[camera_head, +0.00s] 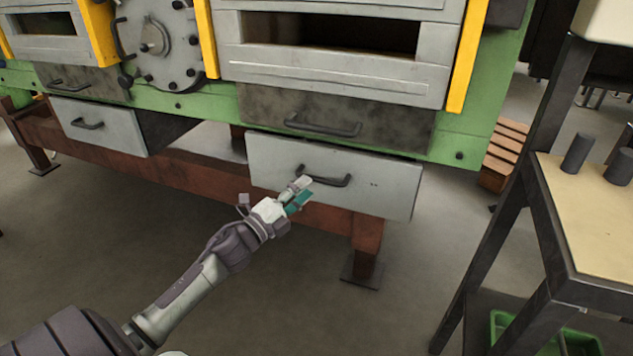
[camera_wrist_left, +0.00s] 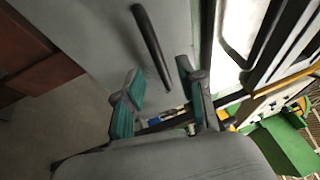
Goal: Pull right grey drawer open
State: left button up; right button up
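The right grey drawer (camera_head: 375,195) sits low under the green furnace frame, with a dark bar handle (camera_head: 338,182) on its front. Its front stands close below the frame, and I cannot tell whether there is a small gap. My left gripper (camera_head: 302,188) is at the left end of this handle. In the left wrist view, the gripper (camera_wrist_left: 160,72) is open, with its teal-padded fingers apart on either side of the dark handle (camera_wrist_left: 150,42). The handle's near end lies between the fingers, and I see no clear grip. My right gripper is not in view.
The left grey drawer (camera_head: 98,122) stands out from the frame, its side showing. A dark upper drawer (camera_head: 385,122) is above the right one. A reddish-brown beam and leg (camera_head: 367,240) stand below. A table (camera_head: 590,215) with dark cylinders is at right. The floor in front is clear.

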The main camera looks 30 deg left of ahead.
aim_at(316, 180)
pick_arm(q)
jog(key=shift+x, duration=2.45)
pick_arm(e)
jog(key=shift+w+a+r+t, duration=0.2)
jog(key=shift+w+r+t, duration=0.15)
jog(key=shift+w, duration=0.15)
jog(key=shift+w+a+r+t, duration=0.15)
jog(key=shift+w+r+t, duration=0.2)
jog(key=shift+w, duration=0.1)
pick_arm(q)
jog(key=shift+f, duration=0.1)
grip_shut()
